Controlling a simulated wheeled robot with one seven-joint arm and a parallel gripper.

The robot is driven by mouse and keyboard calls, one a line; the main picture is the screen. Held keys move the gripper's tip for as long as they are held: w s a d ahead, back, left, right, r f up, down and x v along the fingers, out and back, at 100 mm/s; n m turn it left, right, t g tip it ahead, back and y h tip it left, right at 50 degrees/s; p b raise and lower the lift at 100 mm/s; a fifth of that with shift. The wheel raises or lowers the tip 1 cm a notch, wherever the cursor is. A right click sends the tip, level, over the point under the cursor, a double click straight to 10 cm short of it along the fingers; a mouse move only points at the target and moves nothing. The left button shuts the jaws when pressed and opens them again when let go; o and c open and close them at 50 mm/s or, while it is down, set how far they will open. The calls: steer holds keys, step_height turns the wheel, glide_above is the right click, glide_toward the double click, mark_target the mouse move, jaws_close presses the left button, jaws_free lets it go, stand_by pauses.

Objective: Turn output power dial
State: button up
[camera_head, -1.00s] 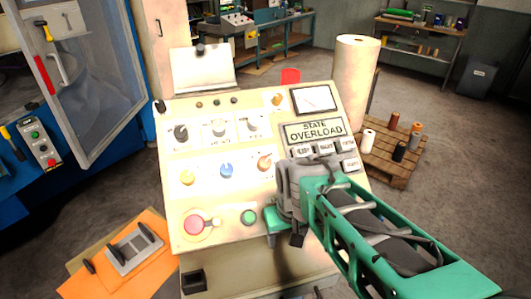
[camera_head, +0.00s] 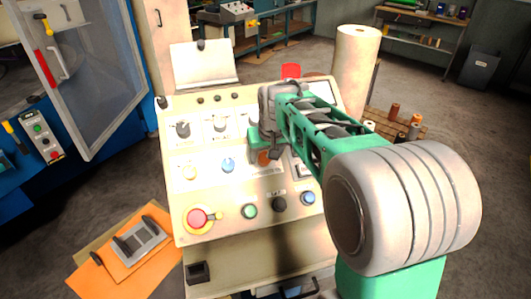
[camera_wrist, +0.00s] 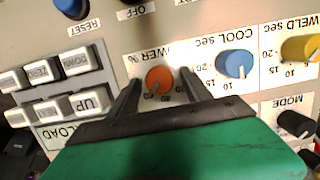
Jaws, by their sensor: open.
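The output power dial is an orange knob marked "POWER %" in the wrist view (camera_wrist: 158,79), set in a scale on the control panel. My gripper (camera_wrist: 161,76) is open, with one finger on each side of the dial. Gaps seem to show between knob and fingers; I cannot tell whether they touch it. In the head view, my gripper (camera_head: 266,150) is over the right part of the panel (camera_head: 172,222) and hides most of the orange dial (camera_head: 264,157).
A blue "COOL sec" dial (camera_wrist: 233,64) and a yellow "WELD sec" dial (camera_wrist: 299,48) sit beside it in the wrist view. Grey push buttons (camera_wrist: 76,63) are on the other side. A red mushroom button (camera_head: 196,217) is at the panel's lower left.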

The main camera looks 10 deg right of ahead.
steer(key=shift+c, duration=0.6)
jaws_close()
